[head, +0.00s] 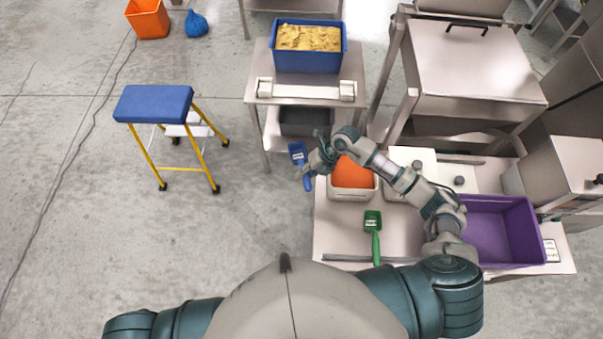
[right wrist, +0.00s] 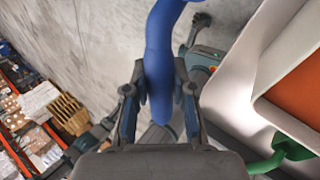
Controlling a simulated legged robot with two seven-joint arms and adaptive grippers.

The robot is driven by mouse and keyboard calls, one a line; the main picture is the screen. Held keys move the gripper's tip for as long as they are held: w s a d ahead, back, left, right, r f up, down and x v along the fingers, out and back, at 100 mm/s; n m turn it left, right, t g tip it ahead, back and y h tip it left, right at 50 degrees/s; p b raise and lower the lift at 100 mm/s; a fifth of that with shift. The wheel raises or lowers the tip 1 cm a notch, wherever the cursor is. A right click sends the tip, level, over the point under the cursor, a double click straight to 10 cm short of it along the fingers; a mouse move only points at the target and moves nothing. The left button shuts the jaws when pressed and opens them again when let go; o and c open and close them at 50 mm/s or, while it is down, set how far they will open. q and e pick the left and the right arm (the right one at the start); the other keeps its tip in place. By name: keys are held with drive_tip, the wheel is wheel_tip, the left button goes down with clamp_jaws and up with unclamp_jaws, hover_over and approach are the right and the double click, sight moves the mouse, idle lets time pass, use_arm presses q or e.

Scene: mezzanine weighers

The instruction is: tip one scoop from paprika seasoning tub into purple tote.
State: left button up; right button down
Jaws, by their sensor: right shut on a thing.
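The paprika seasoning tub (head: 353,194) is a pale tub with orange-red powder, on the steel table; it also shows in the right wrist view (right wrist: 240,92). The purple tote (head: 503,238) stands at the table's right side, its visible inside bare. My right gripper (head: 312,165) is shut on the handle of a blue scoop (head: 298,152), just left of the tub and apart from it. The blue handle (right wrist: 160,60) runs between the fingers in the right wrist view. Whether the scoop holds powder cannot be told. My left gripper is out of view.
Behind, a blue bin (head: 309,63) of yellowish contents stands on another steel table. A blue-topped step stool (head: 153,103) stands left. Steel equipment (head: 475,62) fills the back right.

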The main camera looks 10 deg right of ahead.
drive_tip(key=w+d+r+m+t+p, duration=0.1)
drive_tip(key=d+r+m+t+p, duration=0.25)
drive_tip(key=m, duration=0.65)
drive_tip(key=w+d+r+m+t+b, duration=0.1)
drive_tip(key=d+r+m+t, duration=0.25)
drive_tip(key=d+m, duration=0.5)
wheel_tip(320, 180, down, 10)
drive_tip(key=h+b, duration=0.2)
drive_tip(key=b, duration=0.2)
drive_tip(key=shift+s+a+f+h+b, duration=0.2)
drive_tip(key=shift+a+h+b, duration=0.1)
drive_tip(key=shift+a+h, duration=0.1)
